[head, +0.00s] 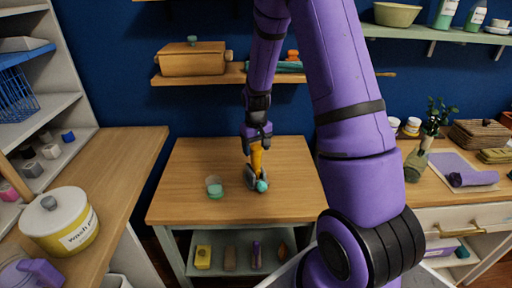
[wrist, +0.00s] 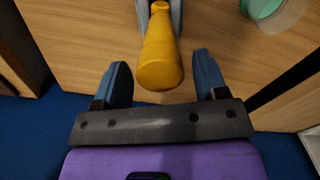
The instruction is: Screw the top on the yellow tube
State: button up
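The yellow tube (head: 256,157) stands a little tilted in a grey holder (head: 250,178) on the wooden table. In the wrist view the tube (wrist: 160,55) narrows away from me, and its wide end lies between my fingers. The grey holder (wrist: 176,14) flanks its narrow end. My gripper (head: 257,135) is above the tube; in the wrist view my gripper (wrist: 161,68) is open, with a gap on each side of the tube. A small teal piece (head: 262,186), perhaps the top, is at the holder's front; I cannot tell whether it touches the tube.
A clear cup with a teal part (head: 215,188) stands left of the holder and shows in the wrist view (wrist: 276,12). The table (head: 185,160) is otherwise clear. A lower shelf (head: 224,258) holds several small items. A wall shelf (head: 205,80) is behind my arm.

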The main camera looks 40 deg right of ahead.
jog(key=shift+r, duration=0.15)
dwell(0.3)
jog(key=shift+r, duration=2.85)
notch_tip(320, 180, up, 11)
